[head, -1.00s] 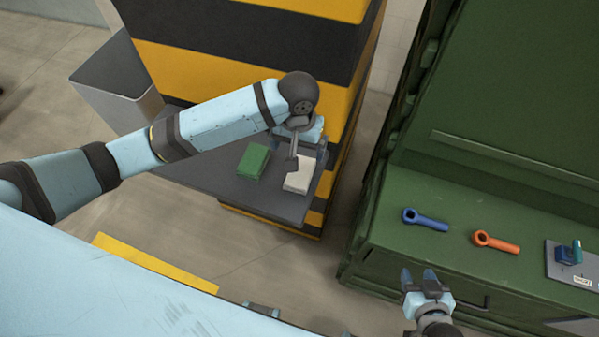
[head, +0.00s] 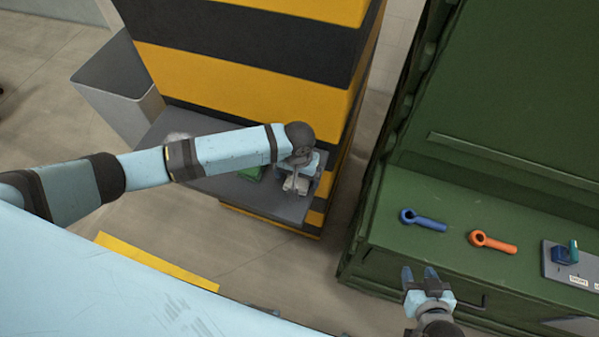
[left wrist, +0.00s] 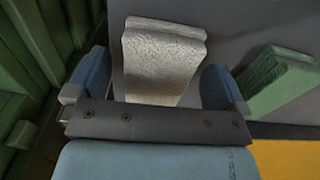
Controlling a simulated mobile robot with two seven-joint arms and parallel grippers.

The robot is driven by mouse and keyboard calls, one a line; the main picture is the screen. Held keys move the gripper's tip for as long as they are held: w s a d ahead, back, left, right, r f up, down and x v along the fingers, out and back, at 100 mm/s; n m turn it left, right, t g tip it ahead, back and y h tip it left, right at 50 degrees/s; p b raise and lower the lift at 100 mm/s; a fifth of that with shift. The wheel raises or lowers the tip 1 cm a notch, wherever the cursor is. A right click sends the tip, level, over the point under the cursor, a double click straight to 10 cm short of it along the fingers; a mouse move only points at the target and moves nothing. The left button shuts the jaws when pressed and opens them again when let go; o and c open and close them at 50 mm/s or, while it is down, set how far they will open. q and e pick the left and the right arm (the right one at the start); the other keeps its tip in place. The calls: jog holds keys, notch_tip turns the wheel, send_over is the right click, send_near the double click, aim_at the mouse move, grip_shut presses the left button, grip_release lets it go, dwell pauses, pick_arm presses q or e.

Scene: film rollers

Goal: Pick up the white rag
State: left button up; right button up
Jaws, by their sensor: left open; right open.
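The white rag (left wrist: 160,62) is folded and lies on the grey shelf. In the left wrist view it sits between the two spread blue fingers of my left gripper (left wrist: 155,90). In the head view my left gripper (head: 297,183) is over the rag and hides most of it. The fingers are open, one on each side of the rag; I cannot tell whether they touch it. My right gripper (head: 420,278) is open and empty in front of the green bench.
A green rag (left wrist: 275,82) lies beside the white one. The grey shelf (head: 285,208) is fixed to a black-and-yellow striped pillar (head: 240,70). A blue tool (head: 423,220) and an orange tool (head: 492,242) lie on the green bench (head: 390,243) at right.

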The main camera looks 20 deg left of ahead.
pick_arm(q)
jog(key=c, duration=1)
notch_tip(320, 180, up, 20)
jog(key=shift+b, duration=0.45)
